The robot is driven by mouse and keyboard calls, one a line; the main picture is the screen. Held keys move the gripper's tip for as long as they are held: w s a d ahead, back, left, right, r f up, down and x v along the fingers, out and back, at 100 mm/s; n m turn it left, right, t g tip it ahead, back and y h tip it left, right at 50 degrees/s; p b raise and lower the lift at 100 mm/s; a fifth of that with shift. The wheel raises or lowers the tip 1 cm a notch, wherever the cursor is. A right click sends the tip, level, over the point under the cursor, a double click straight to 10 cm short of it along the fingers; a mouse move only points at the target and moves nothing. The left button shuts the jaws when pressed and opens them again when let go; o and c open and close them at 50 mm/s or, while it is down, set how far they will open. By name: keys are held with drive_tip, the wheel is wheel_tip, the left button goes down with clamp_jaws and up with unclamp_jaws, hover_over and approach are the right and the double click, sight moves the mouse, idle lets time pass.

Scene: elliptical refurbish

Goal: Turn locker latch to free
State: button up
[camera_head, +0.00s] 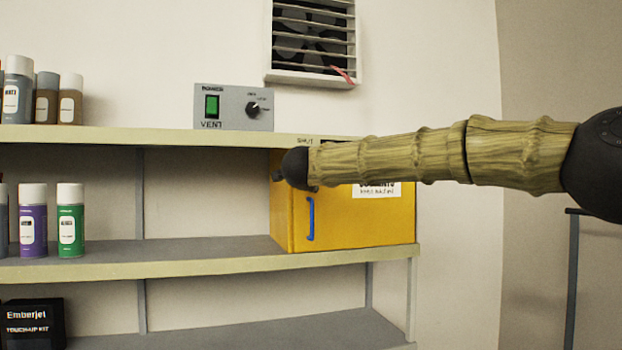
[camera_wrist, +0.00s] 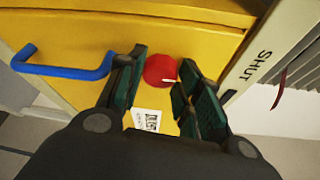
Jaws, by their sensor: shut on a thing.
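The yellow locker (camera_head: 358,226) stands on the middle shelf, with a blue handle (camera_head: 311,219) on its front. In the wrist view the blue handle (camera_wrist: 62,66) is at the left. A red round latch knob (camera_wrist: 160,69), with a small pale mark on it, sits on the yellow face. My gripper (camera_wrist: 161,71) is shut on this knob, one dark green finger on each side. The word SHUT is printed on a pale strip (camera_wrist: 262,68) to the right of the knob. In the head view my arm hides the knob and most of the gripper.
A grey vent control box (camera_head: 234,107) stands on the top shelf (camera_head: 140,138), below a wall fan (camera_head: 313,42). Several spray cans (camera_head: 70,220) stand on the left of the shelves, with a black kit box (camera_head: 32,324) below.

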drive_tip(key=o, duration=1)
drive_tip(key=s, duration=0.8)
drive_tip(key=s+r, duration=0.1)
drive_tip(key=s, duration=0.3)
drive_tip(key=shift+a, duration=0.35)
drive_tip(key=shift+w+f, duration=0.1)
